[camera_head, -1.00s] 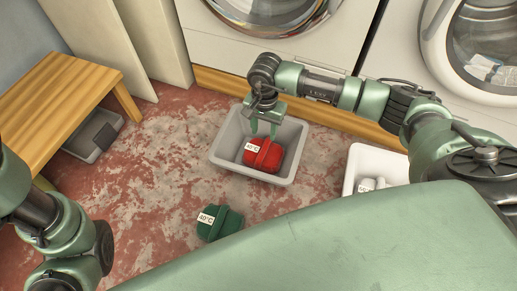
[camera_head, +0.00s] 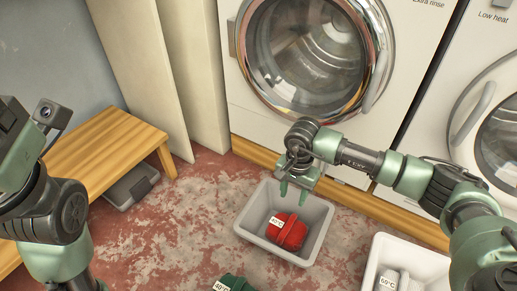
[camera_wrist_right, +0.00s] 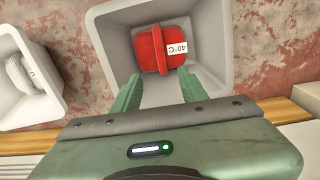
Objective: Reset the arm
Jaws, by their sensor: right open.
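My right gripper (camera_head: 293,189) is open and empty above the back part of the grey bin (camera_head: 322,239). A red bundle (camera_head: 291,233) with a 40°C tag lies inside that bin, below and apart from the fingers. In the right wrist view, the gripper's two green fingers (camera_wrist_right: 160,92) are spread, and the red bundle (camera_wrist_right: 151,50) shows beyond them in the bin (camera_wrist_right: 110,24). Parts of my left arm show at the left edge in the head view; its fingers are not visible.
A green 40°C-tagged bundle (camera_head: 236,284) lies on the floor, cut by the bottom edge. A wooden bench (camera_head: 105,143) stands left. A washer (camera_head: 315,55) and another front-loading machine (camera_head: 490,110) stand behind.

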